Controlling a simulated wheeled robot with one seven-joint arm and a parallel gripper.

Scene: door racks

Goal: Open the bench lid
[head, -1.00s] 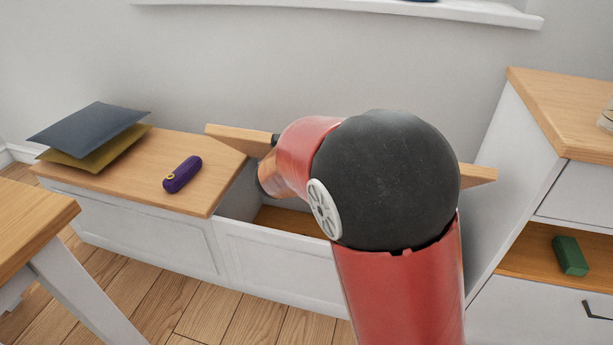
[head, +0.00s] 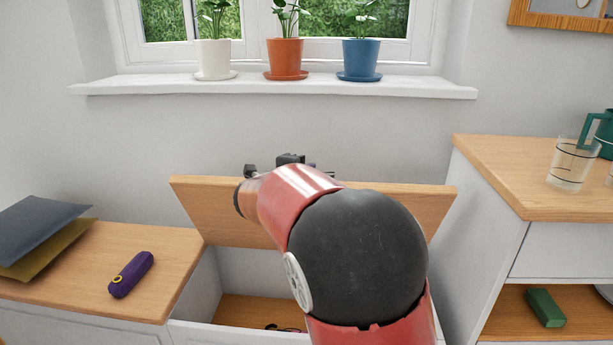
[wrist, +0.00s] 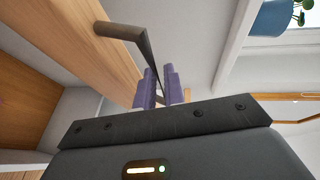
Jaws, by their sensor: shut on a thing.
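The wooden bench lid (head: 205,212) stands tilted steeply up at the back of the bench, its broad face visible on both sides of my arm. Below it the compartment (head: 245,308) is open. In the wrist view the lid (wrist: 72,40) runs along the upper left, with a dark bar handle (wrist: 124,34) standing off its face. My gripper (wrist: 159,84), with purple finger pads, is shut on the handle's bar. In the head view the handle and fingers are mostly hidden behind my arm and the lid.
A cabinet (head: 495,240) stands close on the right, with a glass (head: 570,165) on top. Potted plants (head: 286,58) line the windowsill (head: 280,88) above the lid.

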